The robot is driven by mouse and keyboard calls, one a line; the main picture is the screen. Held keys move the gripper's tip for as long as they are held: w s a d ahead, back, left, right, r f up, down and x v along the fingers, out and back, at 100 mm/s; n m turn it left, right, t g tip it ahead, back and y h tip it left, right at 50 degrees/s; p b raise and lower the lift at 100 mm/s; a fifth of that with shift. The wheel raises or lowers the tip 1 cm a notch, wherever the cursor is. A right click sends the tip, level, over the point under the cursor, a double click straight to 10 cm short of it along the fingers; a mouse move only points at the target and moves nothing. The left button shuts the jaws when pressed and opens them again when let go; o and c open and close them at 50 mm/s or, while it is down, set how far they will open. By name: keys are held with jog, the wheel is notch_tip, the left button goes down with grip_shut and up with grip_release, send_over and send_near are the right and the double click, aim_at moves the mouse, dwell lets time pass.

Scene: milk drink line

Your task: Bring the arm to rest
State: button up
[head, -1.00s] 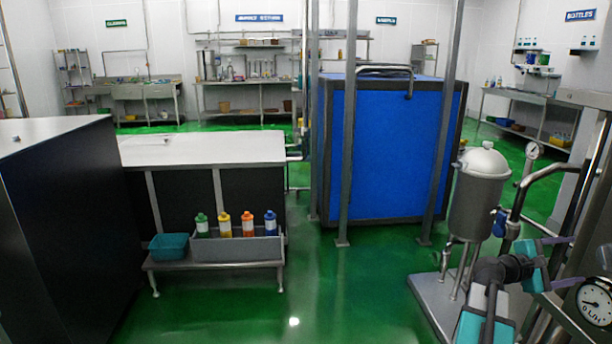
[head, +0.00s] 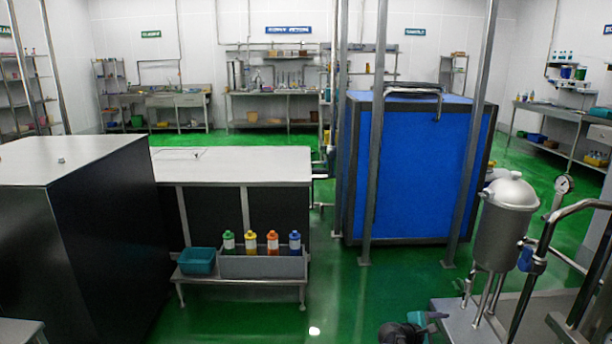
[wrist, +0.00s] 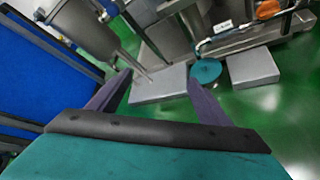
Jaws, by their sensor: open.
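My gripper (wrist: 159,76) shows in the wrist view with its two purple fingers spread wide apart. It is open, and nothing shows between the fingers except the floor area and a grey base plate further off. In the head view only a dark and teal piece of my arm (head: 402,332) shows at the bottom edge. The fingers are not visible there.
A steel vessel (head: 504,222) stands on a grey base (wrist: 160,84) at the right, with pipes and a gauge (head: 564,184) beside it. A big blue cabinet (head: 415,170) stands behind. A low rack with bottles (head: 262,265) is left. Green floor between is clear.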

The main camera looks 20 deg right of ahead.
jog(key=s+a+f+m+g+y+p, duration=0.1)
jog(key=s+a+f+y+p, duration=0.25)
jog(key=a+f, duration=0.6)
jog(key=s+a+f+g+y+p, duration=0.15)
jog(key=s+a+f, duration=0.35)
jog(key=a, duration=0.8)
jog(key=s+a+f+m+g+y+p, duration=0.1)
jog(key=s+a+f+m+y, duration=0.3)
jog(key=s+a, duration=0.5)
jog(key=s+a+f+m+g+y+p, duration=0.1)
jog(key=s+a+f+m+g+y, duration=0.2)
jog(key=s+a, duration=0.6)
jog(key=a+f+m+y, duration=0.1)
jog(key=a+m, duration=0.1)
jog(key=a, duration=0.2)
jog(key=shift+s+m+g, duration=0.25)
jog(key=shift+m+g, duration=0.1)
jog(key=shift+m, duration=0.05)
